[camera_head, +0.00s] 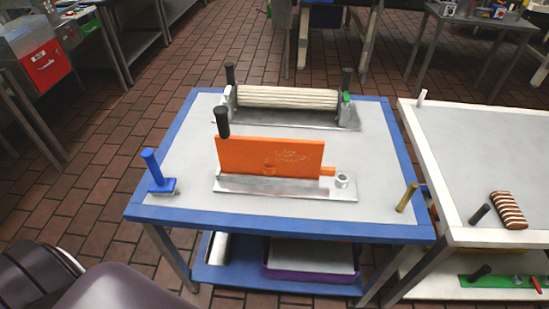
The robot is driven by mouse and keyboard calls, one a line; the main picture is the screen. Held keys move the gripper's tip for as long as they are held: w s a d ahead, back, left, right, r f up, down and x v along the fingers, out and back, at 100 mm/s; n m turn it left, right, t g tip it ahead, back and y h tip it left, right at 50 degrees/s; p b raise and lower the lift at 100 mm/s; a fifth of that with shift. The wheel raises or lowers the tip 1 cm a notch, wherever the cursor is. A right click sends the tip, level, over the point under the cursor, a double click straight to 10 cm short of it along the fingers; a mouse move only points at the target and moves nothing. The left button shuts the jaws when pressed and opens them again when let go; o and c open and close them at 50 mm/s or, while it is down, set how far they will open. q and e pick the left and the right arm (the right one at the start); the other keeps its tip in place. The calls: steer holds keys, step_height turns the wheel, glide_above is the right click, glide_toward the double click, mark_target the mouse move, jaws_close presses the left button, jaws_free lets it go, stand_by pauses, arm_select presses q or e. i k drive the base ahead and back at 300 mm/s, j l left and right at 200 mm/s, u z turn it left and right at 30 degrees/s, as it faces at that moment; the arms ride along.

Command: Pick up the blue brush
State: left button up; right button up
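The blue brush (158,172) is on the left side of the blue-edged table, close to its left edge. Its handle stands up and leans a little to the left, and its small blue block head rests on the grey table top. Nothing covers it. Neither of my grippers shows in the head view. Dark rounded shapes at the lower left may be parts of my own body.
The blue-edged table (289,211) also holds an orange board (262,157) on a metal base and a white roller (288,97) behind it. A yellowish handle (407,197) stands at the right corner. A white-edged table (470,125) adjoins on the right.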

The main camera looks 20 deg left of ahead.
mark_target(159, 185)
steer(key=u, duration=1.7)
steer(key=j+z, duration=0.1)
steer(key=j, duration=0.15)
steer(key=i, duration=0.05)
